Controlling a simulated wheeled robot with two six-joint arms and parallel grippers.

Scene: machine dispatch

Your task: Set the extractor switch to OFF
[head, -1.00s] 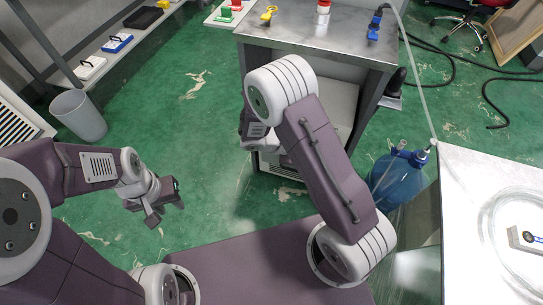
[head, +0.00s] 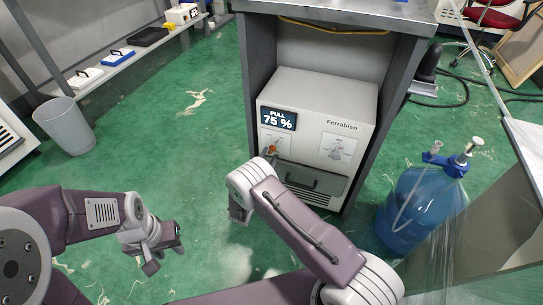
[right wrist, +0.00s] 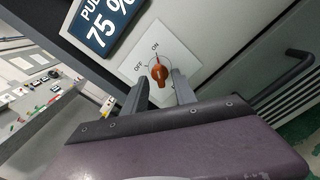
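The extractor is a pale box marked Ferrabiso (head: 350,103) under a metal bench, with a dark display (head: 277,118) reading PULL 75 %. Its switch is an orange rotary knob (right wrist: 160,75) on a white plate (right wrist: 184,62) lettered ON and OFF. The knob's narrow end appears to point towards ON. In the right wrist view my right gripper (right wrist: 159,79) is open, its fingers on either side of the knob; contact cannot be told. In the head view my right arm partly hides the knob's area. My left gripper (head: 164,250) is open and empty above the floor.
A blue water bottle (head: 420,205) stands on the floor right of the extractor. A grey bin (head: 65,127) and a shelf with boxes (head: 115,57) are at the left. Green floor between is clear.

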